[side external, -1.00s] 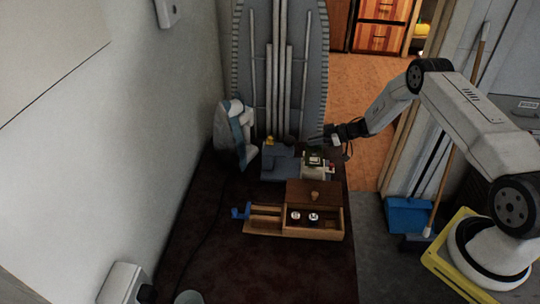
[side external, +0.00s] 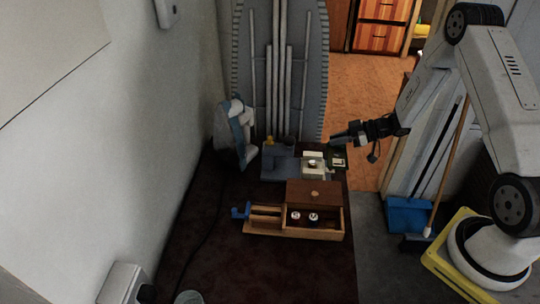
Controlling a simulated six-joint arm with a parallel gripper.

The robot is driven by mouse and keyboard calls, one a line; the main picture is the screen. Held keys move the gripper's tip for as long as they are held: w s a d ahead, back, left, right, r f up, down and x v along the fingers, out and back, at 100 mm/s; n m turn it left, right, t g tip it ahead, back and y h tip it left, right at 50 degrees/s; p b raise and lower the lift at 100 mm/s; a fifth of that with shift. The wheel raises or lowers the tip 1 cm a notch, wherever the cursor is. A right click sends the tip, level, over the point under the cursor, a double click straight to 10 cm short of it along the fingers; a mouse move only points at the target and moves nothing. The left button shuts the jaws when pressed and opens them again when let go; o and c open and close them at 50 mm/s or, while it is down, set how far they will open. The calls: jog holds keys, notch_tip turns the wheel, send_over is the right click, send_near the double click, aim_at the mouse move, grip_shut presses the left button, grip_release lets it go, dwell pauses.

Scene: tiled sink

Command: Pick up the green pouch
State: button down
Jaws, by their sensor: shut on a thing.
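The green pouch (side external: 338,156) is a small dark green item with a pale patch, near the right edge of the dark tabletop. My gripper (side external: 338,142) reaches in from the right and is shut on the pouch, which hangs just below the fingers. The fingertips are small and dark here, so the exact grip is hard to see. The pouch is to the right of a whitish block-like object (side external: 313,162).
A grey-blue object (side external: 280,164) lies left of the whitish one. A wooden box (side external: 320,233) with a blue-handled part stands nearer. A white and blue iron (side external: 236,132) stands at the left wall. The front tabletop (side external: 260,275) is mostly clear.

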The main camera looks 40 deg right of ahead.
aim_at(342, 151)
jog(key=shift+s+a+r, duration=0.2)
jog(key=shift+s+r, duration=0.15)
jog(key=shift+s, duration=0.45)
jog(key=shift+s+a+r, duration=0.15)
jog(key=shift+s+r, duration=0.2)
jog(key=shift+s, duration=0.4)
jog(key=shift+w, duration=0.15)
